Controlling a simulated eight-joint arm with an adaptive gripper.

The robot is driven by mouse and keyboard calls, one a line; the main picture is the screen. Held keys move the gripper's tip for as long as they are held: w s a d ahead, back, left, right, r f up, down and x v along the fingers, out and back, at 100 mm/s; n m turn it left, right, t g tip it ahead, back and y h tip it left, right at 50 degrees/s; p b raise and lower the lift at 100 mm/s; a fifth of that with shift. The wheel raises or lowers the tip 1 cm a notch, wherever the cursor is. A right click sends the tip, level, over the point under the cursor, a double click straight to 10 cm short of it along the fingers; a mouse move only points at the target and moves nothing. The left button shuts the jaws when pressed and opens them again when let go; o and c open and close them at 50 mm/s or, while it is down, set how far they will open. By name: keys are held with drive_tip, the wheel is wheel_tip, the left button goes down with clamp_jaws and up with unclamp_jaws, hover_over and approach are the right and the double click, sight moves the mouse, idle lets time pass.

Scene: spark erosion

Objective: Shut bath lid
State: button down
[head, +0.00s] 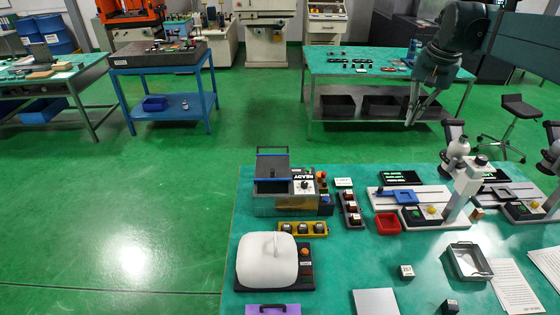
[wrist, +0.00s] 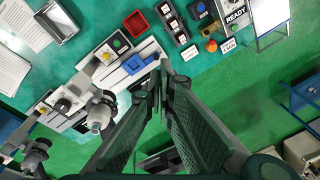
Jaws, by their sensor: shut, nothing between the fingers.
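The bath (head: 286,208) is a clear-walled box with a READY panel beside it, on the green bench in the head view. Its grey lid (head: 272,166) has a black bar handle (head: 272,149) at its far end and looks tilted up; its exact angle is hard to tell. In the wrist view, the READY panel (wrist: 235,13) and part of the bath's frame (wrist: 270,22) show at the top right. My gripper (head: 411,122) hangs above the floor behind the bench, right of and well apart from the bath. Its fingers (wrist: 164,75) are together and empty.
A white domed cover (head: 267,262) sits in front of the bath. A yellow button box (head: 302,229) and a dark switch strip (head: 350,208) stand close by. Microscopes (head: 466,180) and a red tray (head: 387,223) are to the right. Open floor lies left of the bench.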

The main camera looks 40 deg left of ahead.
drive_tip(key=a+f+g+h+p, duration=0.15)
drive_tip(key=a+f, duration=0.25)
drive_tip(key=a, duration=0.9)
drive_tip(key=a+f+g+y+p, duration=0.1)
drive_tip(key=a+f+p, duration=0.3)
drive_tip(key=a, duration=0.8)
drive_tip(key=s+a+f+h+p, duration=0.1)
drive_tip(key=s+a+f, duration=0.4)
drive_tip(key=a, duration=0.5)
drive_tip(key=s+a+f+n+g+h+p, duration=0.1)
drive_tip(key=s+a+f, duration=0.5)
drive_tip(key=a+f, duration=0.3)
drive_tip(key=shift+a+f+n, duration=0.3)
drive_tip(key=shift+a+f, duration=0.05)
drive_tip(key=shift+f, duration=0.15)
drive_tip(key=shift+f, duration=0.15)
